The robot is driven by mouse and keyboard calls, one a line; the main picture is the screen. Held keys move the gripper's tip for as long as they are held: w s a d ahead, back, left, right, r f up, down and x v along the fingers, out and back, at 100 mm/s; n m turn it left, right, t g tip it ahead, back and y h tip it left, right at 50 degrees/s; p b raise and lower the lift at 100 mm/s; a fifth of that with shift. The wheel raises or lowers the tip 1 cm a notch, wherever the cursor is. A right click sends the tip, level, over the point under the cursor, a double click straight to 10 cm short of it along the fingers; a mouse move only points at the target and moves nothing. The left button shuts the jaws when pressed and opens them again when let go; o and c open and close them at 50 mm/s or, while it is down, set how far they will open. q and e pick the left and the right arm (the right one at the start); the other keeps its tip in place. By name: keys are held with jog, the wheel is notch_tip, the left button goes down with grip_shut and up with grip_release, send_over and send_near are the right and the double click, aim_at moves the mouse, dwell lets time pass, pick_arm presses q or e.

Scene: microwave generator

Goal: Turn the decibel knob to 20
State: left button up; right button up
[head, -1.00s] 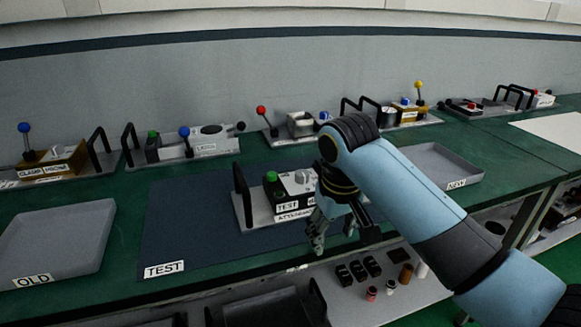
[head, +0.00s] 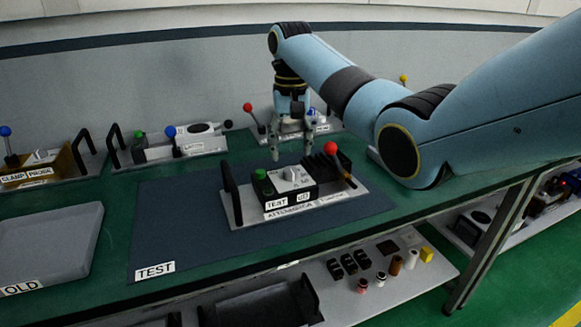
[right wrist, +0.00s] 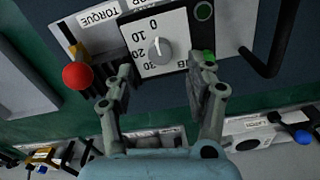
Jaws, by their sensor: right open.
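The attenuator unit (head: 292,203) sits on the blue TEST mat, with a black box labelled TEST and dB. Its light grey decibel knob (head: 291,174) is on the white top dial, and also shows in the right wrist view (right wrist: 160,48). The dial reads 0, 10, 20 and 30 along one side; I cannot tell which mark the knob points to. My right gripper (head: 291,153) is open and empty, just behind and above the box. In the right wrist view its fingers (right wrist: 163,80) are apart, with the knob beyond the tips. My left gripper is out of view.
The OLD tray (head: 50,245) is at left. Several other devices stand along the back wall. The mat's left part (head: 175,225) is clear.

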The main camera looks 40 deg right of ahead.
aim_at(291, 170)
notch_tip(291, 170, down, 6)
dwell(0.4)
grip_shut()
jog(key=shift+r, duration=0.1)
